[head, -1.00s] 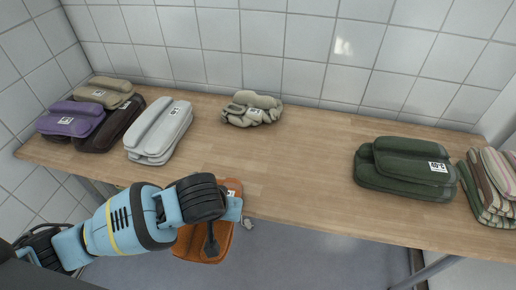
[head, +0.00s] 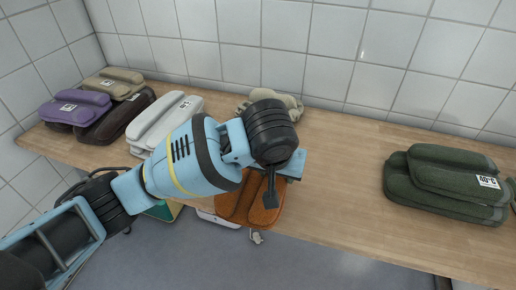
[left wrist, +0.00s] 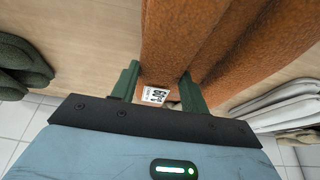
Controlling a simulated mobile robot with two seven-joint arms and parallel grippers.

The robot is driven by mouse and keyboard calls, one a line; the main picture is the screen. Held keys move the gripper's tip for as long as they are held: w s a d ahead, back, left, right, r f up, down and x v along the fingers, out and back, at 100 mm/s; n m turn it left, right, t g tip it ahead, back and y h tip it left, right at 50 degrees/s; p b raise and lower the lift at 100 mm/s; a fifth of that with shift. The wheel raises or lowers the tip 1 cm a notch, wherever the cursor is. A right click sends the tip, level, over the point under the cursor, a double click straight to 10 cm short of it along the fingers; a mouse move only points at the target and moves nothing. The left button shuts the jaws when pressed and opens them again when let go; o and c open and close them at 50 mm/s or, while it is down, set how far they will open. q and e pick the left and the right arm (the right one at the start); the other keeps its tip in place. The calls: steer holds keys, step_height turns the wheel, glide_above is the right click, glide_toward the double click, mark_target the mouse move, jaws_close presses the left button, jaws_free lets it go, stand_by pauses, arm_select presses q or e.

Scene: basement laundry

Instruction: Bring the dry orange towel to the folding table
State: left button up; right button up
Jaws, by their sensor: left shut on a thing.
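The orange towel (head: 270,212) is a thick folded bundle. In the head view it overlaps the front edge of the wooden table (head: 335,200), partly hidden by my left wrist. My left gripper (head: 270,190) is shut on it. In the left wrist view, the green fingers (left wrist: 160,90) are on either side of the towel's end (left wrist: 215,40), with a white printed label between them. The towel is held up in front of the tabletop, and I cannot tell whether it touches it. My right gripper is not in view.
Purple (head: 78,106), tan (head: 120,78), dark brown (head: 118,118) and white-grey (head: 165,115) towels lie at the table's left. A crumpled beige towel (head: 292,106) is at the back, partly hidden. A dark green towel (head: 440,180) lies right. The table middle between is bare.

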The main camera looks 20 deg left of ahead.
arm_select(q)
steer(key=w+a, duration=0.3)
steer(key=w+a+f+b, duration=0.1)
steer(key=w+a, duration=0.4)
steer(key=a, duration=0.1)
steer(key=shift+w+a+f+b, duration=0.2)
steer(key=shift+w+a+b, duration=0.1)
steer(key=shift+w+a, duration=0.55)
steer(key=shift+f+b, duration=0.45)
steer(key=shift+f, duration=1.35)
steer(key=o, duration=1.3)
steer(key=shift+f, duration=0.1)
steer(key=shift+c, duration=0.2)
